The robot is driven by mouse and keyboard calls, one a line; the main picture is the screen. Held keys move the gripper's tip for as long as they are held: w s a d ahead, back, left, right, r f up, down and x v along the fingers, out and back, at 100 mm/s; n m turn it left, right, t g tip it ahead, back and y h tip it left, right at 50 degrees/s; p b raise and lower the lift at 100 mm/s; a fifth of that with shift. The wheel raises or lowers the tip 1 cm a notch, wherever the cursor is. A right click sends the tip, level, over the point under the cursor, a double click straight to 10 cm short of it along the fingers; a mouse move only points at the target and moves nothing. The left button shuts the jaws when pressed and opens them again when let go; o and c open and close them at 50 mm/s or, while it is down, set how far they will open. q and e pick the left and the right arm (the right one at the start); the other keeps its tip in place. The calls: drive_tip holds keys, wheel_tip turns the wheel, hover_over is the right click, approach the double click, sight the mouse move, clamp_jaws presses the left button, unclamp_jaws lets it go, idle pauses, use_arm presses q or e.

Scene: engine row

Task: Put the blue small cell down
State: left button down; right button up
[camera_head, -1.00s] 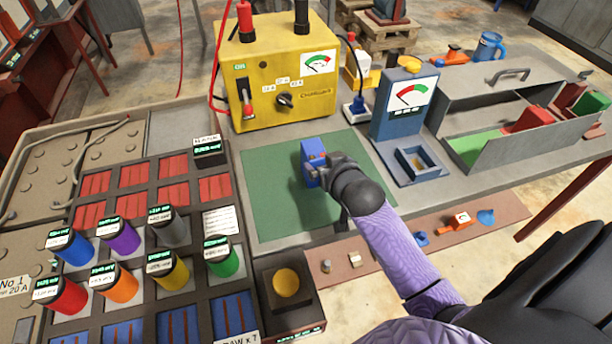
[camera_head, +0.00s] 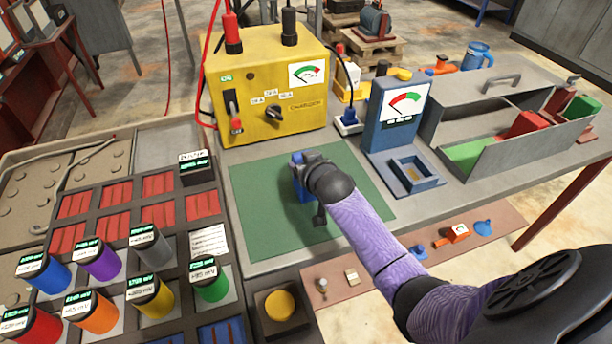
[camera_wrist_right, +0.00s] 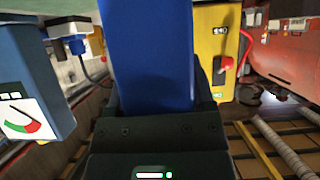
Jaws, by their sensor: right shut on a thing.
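The blue small cell (camera_head: 297,159) is in my right gripper (camera_head: 308,172), over the middle of the green mat (camera_head: 262,207). My gripper hides much of it in the head view. In the right wrist view the blue cell (camera_wrist_right: 150,55) fills the centre, between the jaws of my right gripper (camera_wrist_right: 155,115). The gripper is shut on it. I cannot tell whether the cell touches the mat. My left gripper is not in view.
The yellow charger (camera_head: 265,90) stands behind the mat. A blue meter stand (camera_head: 398,115) with a small tray (camera_head: 415,175) is at right, beside a grey divided bin (camera_head: 480,150). A rack of coloured cells (camera_head: 125,225) is at left. The mat around the cell is clear.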

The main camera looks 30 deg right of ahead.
clamp_jaws()
wheel_tip(320, 180, up, 9)
drive_tip(key=p, duration=0.4)
drive_tip(key=shift+r, duration=0.65)
drive_tip(key=s+a+r+n+y+b, duration=0.1)
drive_tip(key=s+a+r, duration=0.3)
drive_tip(key=a+r, duration=0.3)
drive_tip(key=s+a+r+n+y+b, duration=0.1)
drive_tip(key=s+a+r+y, duration=0.1)
drive_tip(key=s+a+r, duration=0.3)
wheel_tip(320, 180, up, 2)
drive_tip(key=a, duration=0.2)
drive_tip(key=shift+s+a+r+n+t+b, duration=0.2)
drive_tip(key=shift+s+a+n+t+b, duration=0.1)
drive_tip(key=shift+a+n, duration=0.1)
